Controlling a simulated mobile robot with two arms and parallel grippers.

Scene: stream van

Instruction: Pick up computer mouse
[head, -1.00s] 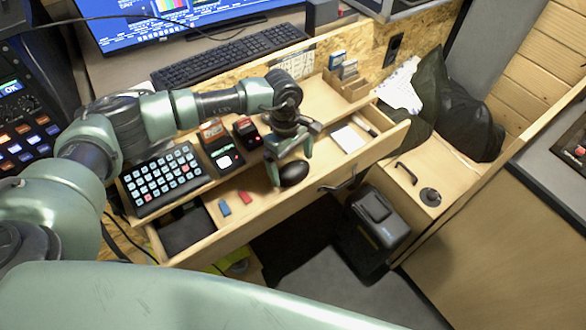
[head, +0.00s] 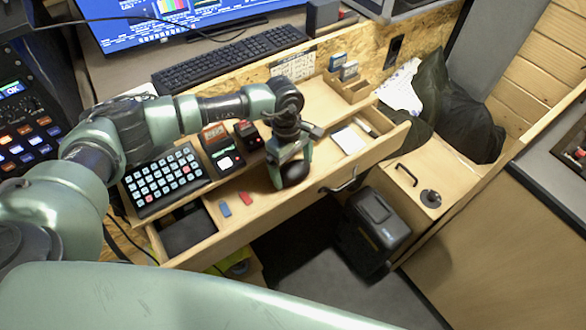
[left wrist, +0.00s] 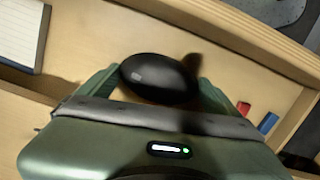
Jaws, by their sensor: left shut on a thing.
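The computer mouse (head: 293,173) is black and rounded. It is in the open wooden drawer (head: 262,213), near the drawer's front wall. My left gripper (head: 285,176) reaches down from above and is shut on the mouse. In the left wrist view the mouse (left wrist: 158,77) sits between the two green fingers (left wrist: 160,88), touching or very close to both. I cannot tell whether the mouse still rests on the drawer floor. My right gripper is not in view.
A blue block (head: 225,210) and a red block (head: 245,198) lie in the drawer, left of the gripper. A white notepad (head: 347,139) lies at its right. A button pad (head: 163,180) and small devices (head: 222,150) stand on the shelf behind. A black bin (head: 374,225) stands below right.

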